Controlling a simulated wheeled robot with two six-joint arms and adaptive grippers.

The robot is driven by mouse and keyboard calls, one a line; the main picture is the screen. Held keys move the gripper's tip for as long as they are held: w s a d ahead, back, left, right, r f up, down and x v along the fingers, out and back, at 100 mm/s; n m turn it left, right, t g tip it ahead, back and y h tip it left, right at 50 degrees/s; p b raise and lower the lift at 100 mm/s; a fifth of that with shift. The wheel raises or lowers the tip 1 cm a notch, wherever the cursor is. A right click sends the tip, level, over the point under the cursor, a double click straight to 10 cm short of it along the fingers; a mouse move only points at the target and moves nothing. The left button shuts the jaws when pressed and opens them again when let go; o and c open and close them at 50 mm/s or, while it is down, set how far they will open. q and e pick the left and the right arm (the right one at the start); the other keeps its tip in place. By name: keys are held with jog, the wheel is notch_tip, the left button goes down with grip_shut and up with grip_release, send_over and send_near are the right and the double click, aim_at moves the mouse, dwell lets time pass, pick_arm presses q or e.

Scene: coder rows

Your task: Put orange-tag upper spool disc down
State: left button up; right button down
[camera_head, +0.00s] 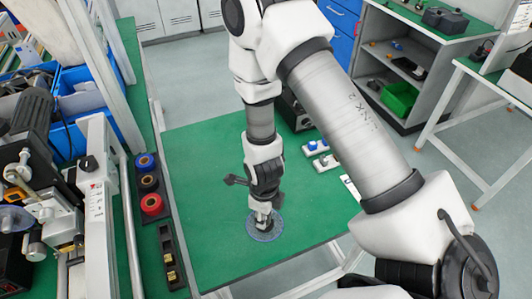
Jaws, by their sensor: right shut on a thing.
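A round grey-blue spool disc (266,236) is at the front middle of the green table. My right gripper (263,218) points down over its centre and is shut on it. The gripper hides the disc's middle, and I cannot make out an orange tag. The disc looks flat and level, at or very near the table top; I cannot tell whether it touches. My left gripper is not in view.
The green table top (205,220) is clear around the disc. Blue, brown and red spools (152,203) stand along its left edge, with a black tray (171,255) in front. Small white-and-blue parts (318,146) lie behind on the right. Machinery (50,200) crowds the left.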

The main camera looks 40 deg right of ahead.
jog(key=shift+w+a+r, duration=0.1)
jog(key=c, duration=0.8)
grip_release()
